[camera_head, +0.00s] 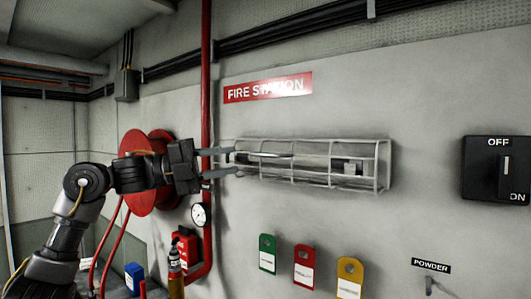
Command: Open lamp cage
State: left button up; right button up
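The lamp cage (310,184) is a long grey wire-bar box on the wall, below the red "FIRE STATION" sign. A pale tube-like part and a small block show behind its bars. Whether its front is latched cannot be told. My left gripper (235,162) reaches in from the left, level with the cage. Its two dark fingers are spread apart, one above the other, with their tips at the cage's left end. Nothing is visible between them, and whether they touch the cage cannot be told. My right gripper is out of view.
A red hose reel (136,192) and a red vertical pipe (206,75) are behind my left arm. A gauge (200,215) sits below the gripper. Green (267,252), red (304,267) and yellow (350,278) tags hang below the cage. A black OFF/ON switch (485,170) is at right.

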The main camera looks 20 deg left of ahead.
aim_at(263, 155)
pick_arm(q)
jog(key=p+x, duration=0.3)
jog(key=x, duration=0.5)
jog(key=shift+r, duration=0.1)
jog(key=shift+w+d, duration=0.3)
jog(key=shift+d, duration=0.2)
jog(key=shift+c, duration=0.2)
grip_shut()
